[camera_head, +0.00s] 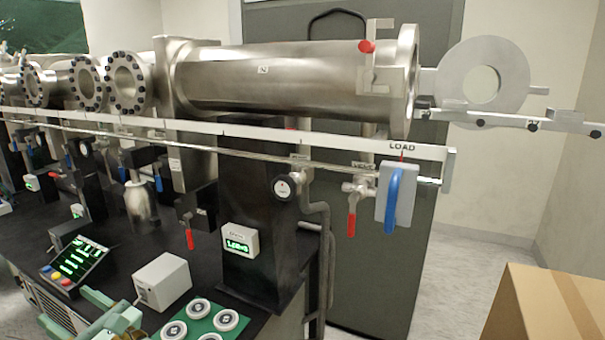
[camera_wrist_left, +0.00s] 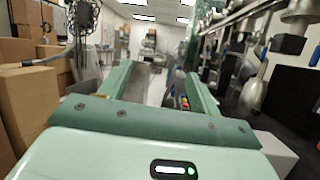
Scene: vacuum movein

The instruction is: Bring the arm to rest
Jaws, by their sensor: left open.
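My left gripper (camera_head: 72,312) shows at the bottom left of the head view, pale green, low over the black bench and partly cut off by the frame edge. In the left wrist view its two green fingers (camera_wrist_left: 158,80) stand apart with nothing between them. It is open and empty. In the head view it is in front of a small white box (camera_head: 162,281) and left of a green mat with round white pieces (camera_head: 216,318). Whether it touches anything is unclear. My right gripper is in neither view.
A steel vacuum tube (camera_head: 290,75) with a rail below it runs above the bench (camera_head: 120,255). A blue handle (camera_head: 393,200) hangs at the LOAD end. A control panel (camera_head: 75,262) stands on the bench. Cardboard boxes (camera_wrist_left: 30,100) line the left of the wrist view.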

